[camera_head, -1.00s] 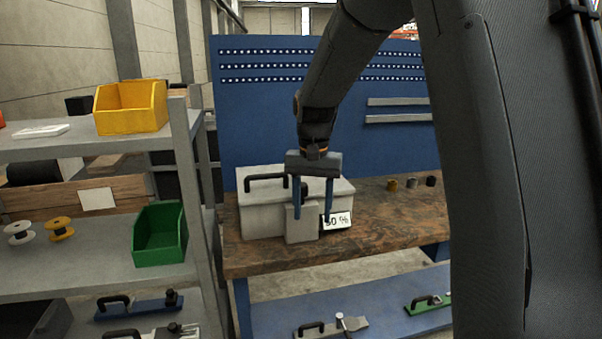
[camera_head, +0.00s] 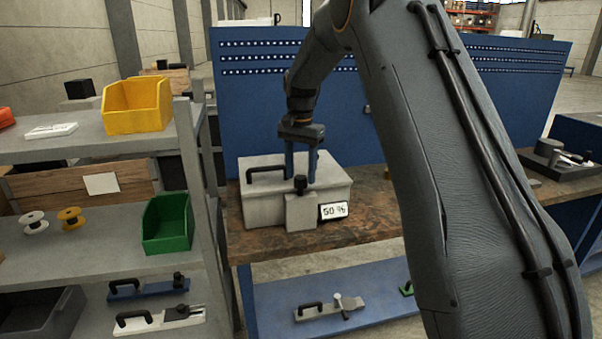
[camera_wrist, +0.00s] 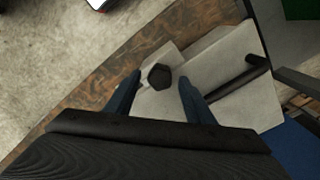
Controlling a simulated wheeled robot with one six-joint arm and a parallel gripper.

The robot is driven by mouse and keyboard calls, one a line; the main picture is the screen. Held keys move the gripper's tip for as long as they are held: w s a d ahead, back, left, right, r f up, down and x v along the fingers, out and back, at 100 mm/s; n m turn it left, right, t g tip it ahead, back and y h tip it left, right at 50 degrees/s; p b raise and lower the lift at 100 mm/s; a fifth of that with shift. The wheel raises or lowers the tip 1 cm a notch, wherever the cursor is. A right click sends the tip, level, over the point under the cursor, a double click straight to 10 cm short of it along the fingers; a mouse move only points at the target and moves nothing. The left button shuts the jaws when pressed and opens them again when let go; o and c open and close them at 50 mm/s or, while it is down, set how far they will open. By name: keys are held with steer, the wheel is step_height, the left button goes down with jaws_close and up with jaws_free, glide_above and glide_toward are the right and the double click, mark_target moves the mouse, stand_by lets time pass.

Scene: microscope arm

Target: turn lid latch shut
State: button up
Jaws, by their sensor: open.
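A light grey box (camera_head: 330,183) with a lid stands on the brown workbench. A black handle (camera_head: 266,175) is on the left of its lid. A black latch knob (camera_head: 300,184) sits at the front edge, above a grey block on the box's front. A small display (camera_head: 333,210) reading about "50 %" is beside that block. My gripper (camera_head: 301,178) is over the lid, pointing down, with its blue fingers apart and nothing between them. In the wrist view, the knob (camera_wrist: 159,76) shows ahead of and between the open fingers (camera_wrist: 155,98); I see no contact.
The workbench (camera_head: 375,207) has free room to the right of the box. A shelf at left holds a yellow bin (camera_head: 137,106), a green bin (camera_head: 167,224) and spools. Other handled plates (camera_head: 330,307) lie on lower shelves. A blue pegboard (camera_head: 245,120) stands behind.

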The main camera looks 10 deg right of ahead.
steer(key=shift+f, duration=0.75)
steer(key=c, duration=1.1)
steer(key=shift+o, duration=0.2)
